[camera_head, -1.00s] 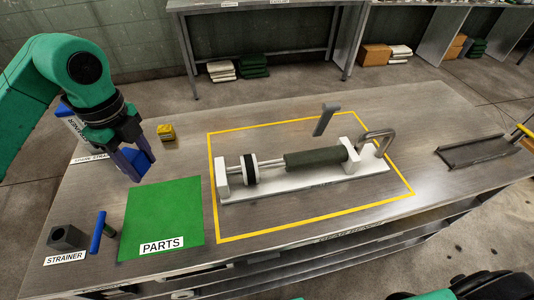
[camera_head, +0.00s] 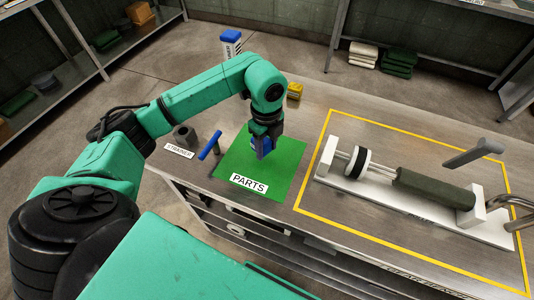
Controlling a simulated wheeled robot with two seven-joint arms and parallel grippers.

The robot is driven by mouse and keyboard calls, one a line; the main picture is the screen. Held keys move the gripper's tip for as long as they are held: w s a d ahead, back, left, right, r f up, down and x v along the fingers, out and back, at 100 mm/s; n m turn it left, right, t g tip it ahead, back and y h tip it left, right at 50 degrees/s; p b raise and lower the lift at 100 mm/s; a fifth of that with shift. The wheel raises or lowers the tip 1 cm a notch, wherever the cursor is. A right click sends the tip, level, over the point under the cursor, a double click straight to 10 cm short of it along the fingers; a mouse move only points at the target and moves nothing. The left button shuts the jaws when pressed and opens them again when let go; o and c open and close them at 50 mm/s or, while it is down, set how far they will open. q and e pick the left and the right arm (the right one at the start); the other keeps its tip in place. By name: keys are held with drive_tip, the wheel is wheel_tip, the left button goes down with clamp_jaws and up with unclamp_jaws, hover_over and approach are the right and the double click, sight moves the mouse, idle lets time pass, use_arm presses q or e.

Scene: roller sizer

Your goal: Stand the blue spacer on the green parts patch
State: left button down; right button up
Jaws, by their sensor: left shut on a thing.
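The blue spacer (camera_head: 265,146) is in my left gripper (camera_head: 263,151), which points down over the green parts patch (camera_head: 233,160). The gripper is shut on the spacer and covers part of it. The spacer is over the upper right part of the patch; I cannot tell whether its bottom touches. The patch lies flat on the metal bench, with a white PARTS label (camera_head: 249,183) at its front edge. My right gripper is not in view.
A blue-handled tool (camera_head: 210,146) and a dark block (camera_head: 185,136) by the STRAINER label (camera_head: 179,151) lie left of the patch. A yellow block (camera_head: 294,91) is behind. The roller fixture (camera_head: 400,190) stands right, inside a yellow outline.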

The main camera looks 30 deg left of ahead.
sight(266, 154)
use_arm(q)
wheel_tip(266, 154, down, 4)
drive_tip(key=shift+f+p, duration=0.15)
drive_tip(key=shift+p, duration=0.15)
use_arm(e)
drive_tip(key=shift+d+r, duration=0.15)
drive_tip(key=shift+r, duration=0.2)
use_arm(q)
drive_tip(key=shift+f, duration=0.15)
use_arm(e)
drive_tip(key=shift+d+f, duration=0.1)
use_arm(q)
drive_tip(key=shift+f, duration=0.1)
drive_tip(key=shift+c, duration=1.7)
unclamp_jaws()
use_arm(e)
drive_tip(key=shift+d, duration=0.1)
